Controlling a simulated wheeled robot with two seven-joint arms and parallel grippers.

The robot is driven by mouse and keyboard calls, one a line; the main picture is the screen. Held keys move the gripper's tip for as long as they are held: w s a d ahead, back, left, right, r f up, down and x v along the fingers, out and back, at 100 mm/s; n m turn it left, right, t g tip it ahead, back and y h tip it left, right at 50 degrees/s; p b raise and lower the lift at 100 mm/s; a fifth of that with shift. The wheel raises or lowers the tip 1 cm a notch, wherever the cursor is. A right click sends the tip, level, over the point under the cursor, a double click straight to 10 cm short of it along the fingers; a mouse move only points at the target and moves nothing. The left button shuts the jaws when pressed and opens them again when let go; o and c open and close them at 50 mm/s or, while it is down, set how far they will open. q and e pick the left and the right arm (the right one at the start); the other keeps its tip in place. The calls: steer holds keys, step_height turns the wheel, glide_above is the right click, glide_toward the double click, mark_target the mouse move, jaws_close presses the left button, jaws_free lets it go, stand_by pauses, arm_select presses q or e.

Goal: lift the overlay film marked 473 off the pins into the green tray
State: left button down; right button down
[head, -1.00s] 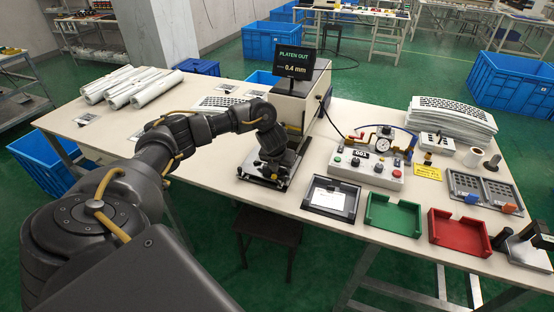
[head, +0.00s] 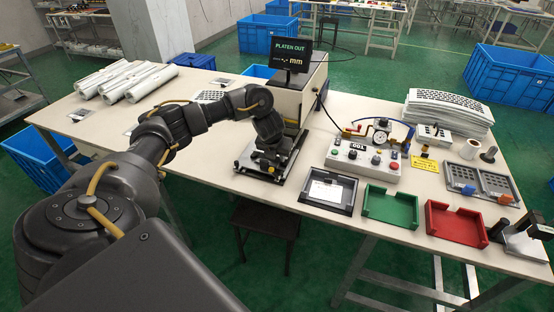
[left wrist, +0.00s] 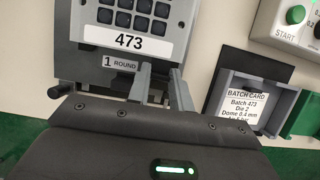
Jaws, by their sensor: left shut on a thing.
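The overlay film marked 473 (left wrist: 128,42) lies flat at the top of the left wrist view, with dark key squares above its white number label. A tag reading "1 ROUND" (left wrist: 121,63) shows just below it. My left gripper (left wrist: 162,75) is shut at the film's lower right edge; the exact grip and the pins are hidden. In the head view my left gripper (head: 270,160) is over the platen (head: 246,165) in front of the press, covering the film. The green tray (head: 390,206) is empty, to the right. My right gripper is out of view.
A batch card holder (head: 328,190) stands between the platen and the green tray. A red tray (head: 456,223) is to its right. Behind are the control box (head: 365,160) and the press with its display (head: 291,56). White rolls (head: 138,80) lie at left.

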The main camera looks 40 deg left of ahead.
arm_select(q)
steer(key=s+d+r+p, duration=0.6)
steer(key=s+d+r, duration=0.3)
steer(key=s+r, duration=0.1)
steer(key=shift+s+d+r, duration=0.2)
steer(key=shift+d+r, duration=0.1)
steer(key=shift+r, duration=0.25)
stand_by(0.7)
